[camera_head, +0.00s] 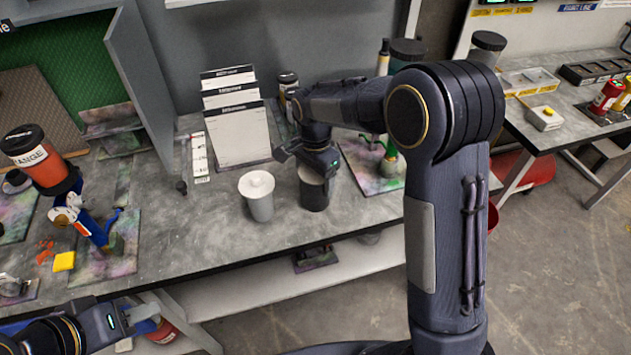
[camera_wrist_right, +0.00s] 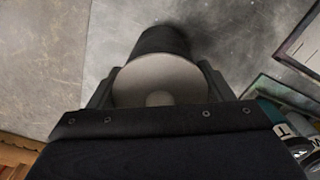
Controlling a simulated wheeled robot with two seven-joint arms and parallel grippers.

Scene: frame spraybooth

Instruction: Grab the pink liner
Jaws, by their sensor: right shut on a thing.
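A pale, faintly pinkish round liner top (camera_wrist_right: 158,76) with a small knob sits in the mouth of a dark cup (camera_head: 313,196). My right gripper (camera_head: 315,166) is above the cup, pointing down. In the right wrist view the fingers of my right gripper (camera_wrist_right: 157,88) are shut on the two sides of the liner top. The dark cup stands upright on the bench below it; its body also shows in the wrist view (camera_wrist_right: 160,40). No strongly pink liner shows. My left gripper (camera_head: 150,322) is low at the left, beside the bench front; its opening is unclear.
A whitish lidded cup (camera_head: 259,200) stands close left of the dark cup. A white card rack (camera_head: 237,130) stands behind. The bench (camera_head: 205,222) is clear in front.

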